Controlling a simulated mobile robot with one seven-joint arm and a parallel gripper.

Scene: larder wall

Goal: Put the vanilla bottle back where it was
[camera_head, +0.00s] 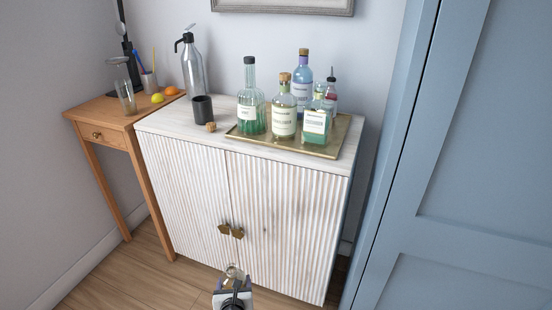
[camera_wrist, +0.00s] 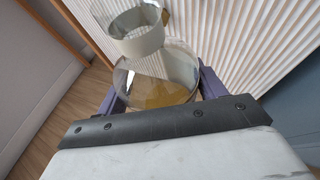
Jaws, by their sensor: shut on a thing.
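My gripper (camera_head: 234,290) is low in front of the cabinet doors, at the bottom edge of the head view. In the wrist view my gripper (camera_wrist: 160,90) is shut on a clear glass bottle (camera_wrist: 158,64), with a finger on each side of it. The bottle has a pale band and an amber-yellow tone in its lower part. I take it to be the vanilla bottle; no lettering on it is readable. In the head view only its small top (camera_head: 235,272) shows above my gripper. The bottle is clear of the cabinet front.
A gold tray (camera_head: 340,134) with several bottles stands on the white cabinet (camera_head: 190,125). A dark cup (camera_head: 202,108), a cork (camera_head: 211,127) and a tall pump bottle (camera_head: 192,65) stand left of it. A wooden side table (camera_head: 97,112) is at left, a blue door (camera_head: 480,150) at right.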

